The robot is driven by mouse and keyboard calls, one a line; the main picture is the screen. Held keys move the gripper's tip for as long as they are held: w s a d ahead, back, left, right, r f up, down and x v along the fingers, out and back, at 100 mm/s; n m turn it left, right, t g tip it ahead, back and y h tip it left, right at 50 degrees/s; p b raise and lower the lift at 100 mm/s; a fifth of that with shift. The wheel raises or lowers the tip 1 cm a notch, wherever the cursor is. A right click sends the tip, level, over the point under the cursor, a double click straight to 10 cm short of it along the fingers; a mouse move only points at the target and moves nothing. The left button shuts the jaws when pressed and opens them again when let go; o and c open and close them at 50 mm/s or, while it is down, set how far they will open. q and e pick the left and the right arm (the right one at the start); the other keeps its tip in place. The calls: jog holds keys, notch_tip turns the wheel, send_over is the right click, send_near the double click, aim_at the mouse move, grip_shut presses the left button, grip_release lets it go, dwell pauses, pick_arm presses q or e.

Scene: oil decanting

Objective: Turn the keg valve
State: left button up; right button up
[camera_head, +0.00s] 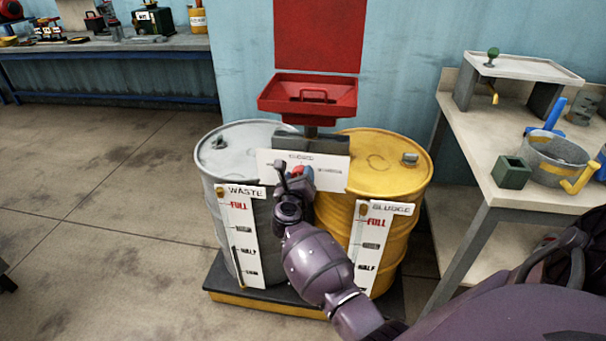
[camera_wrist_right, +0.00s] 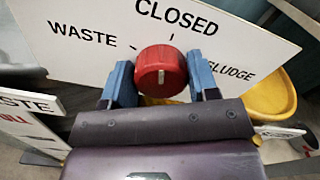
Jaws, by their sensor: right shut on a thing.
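The keg valve is a red knob (camera_wrist_right: 160,70) with a short white mark on its face. It sits in front of a white sign (camera_head: 270,168), which reads CLOSED at top, WASTE at left and SLUDGE at right. In the wrist view the mark stands roughly upright, in line with CLOSED. My right gripper (camera_wrist_right: 162,84) is shut on the knob, with one blue finger on each side. In the head view my right gripper (camera_head: 296,180) partly hides the knob and sign. The grey WASTE drum (camera_head: 212,180) is at left, the yellow SLUDGE drum (camera_head: 412,188) at right. My left gripper is out of view.
A red tray (camera_head: 308,108) stands above the drums. The drums rest on a dark, yellow-edged base (camera_head: 245,303). A table at right (camera_head: 500,196) holds a grey bucket (camera_head: 552,158) and a green box (camera_head: 511,172).

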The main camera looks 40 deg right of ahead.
jog(key=n, duration=0.1)
jog(key=n+p, duration=0.1)
jog(key=shift+r+n+p, duration=0.25)
jog(key=shift+n+p, duration=0.05)
jog(key=shift+n, duration=0.1)
jog(key=n+p, duration=0.1)
jog(key=n, duration=0.2)
jog(key=shift+w+a+f+n+p, duration=0.1)
jog(key=shift+f+n+p, duration=0.05)
jog(key=shift+n+p, duration=0.2)
jog(key=shift+n, duration=0.25)
jog(key=shift+f+n+p, duration=0.2)
jog(key=shift+n+p, duration=0.4)
jog(key=shift+n, duration=0.5)
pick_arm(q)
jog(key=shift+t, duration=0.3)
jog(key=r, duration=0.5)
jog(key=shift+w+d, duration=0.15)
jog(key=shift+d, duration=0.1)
pick_arm(e)
jog(key=shift+f+n, duration=0.1)
jog(key=shift+n, duration=0.5)
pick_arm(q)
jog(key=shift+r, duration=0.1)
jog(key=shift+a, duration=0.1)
